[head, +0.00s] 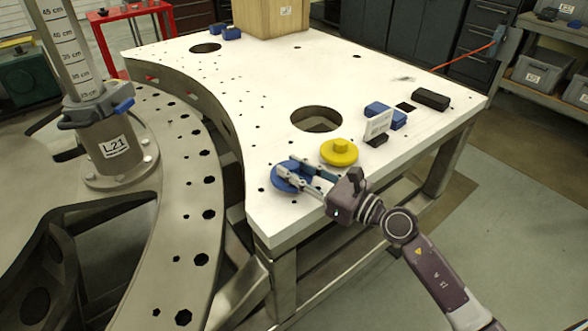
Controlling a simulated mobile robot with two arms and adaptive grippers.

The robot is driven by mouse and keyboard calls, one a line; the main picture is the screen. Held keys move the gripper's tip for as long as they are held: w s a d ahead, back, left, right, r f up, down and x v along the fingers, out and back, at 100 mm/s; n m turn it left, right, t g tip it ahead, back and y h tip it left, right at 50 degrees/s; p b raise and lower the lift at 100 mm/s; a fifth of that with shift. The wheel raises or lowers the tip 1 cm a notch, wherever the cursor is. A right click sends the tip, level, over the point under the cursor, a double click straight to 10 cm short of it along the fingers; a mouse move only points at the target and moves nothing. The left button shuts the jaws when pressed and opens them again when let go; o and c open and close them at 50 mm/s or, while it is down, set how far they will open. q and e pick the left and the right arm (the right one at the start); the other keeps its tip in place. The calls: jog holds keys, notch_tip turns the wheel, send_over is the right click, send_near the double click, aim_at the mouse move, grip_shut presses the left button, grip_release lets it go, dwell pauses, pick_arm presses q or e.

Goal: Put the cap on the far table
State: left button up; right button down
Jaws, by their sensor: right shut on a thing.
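My right gripper (299,174) reaches in from the lower right over the white table (270,105). Its fingers are shut on a round blue cap (283,185) near the table's front corner. The fingers hide part of the blue cap, and I cannot tell whether it touches the tabletop. A yellow cap (339,152) with a raised knob lies on the table just behind the gripper. My left gripper is not in view.
The table has a large hole (316,120) and many small ones. A blue block (386,115), a small sign (377,126) and a black block (431,99) are to the right. A wooden box (270,18) stands at the back. A curved grey plate (180,190) with a post is left.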

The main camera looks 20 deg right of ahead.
jog(key=c, duration=1.6)
grip_release()
jog(key=shift+f, duration=0.1)
jog(key=b+v, duration=0.4)
jog(key=v, duration=0.8)
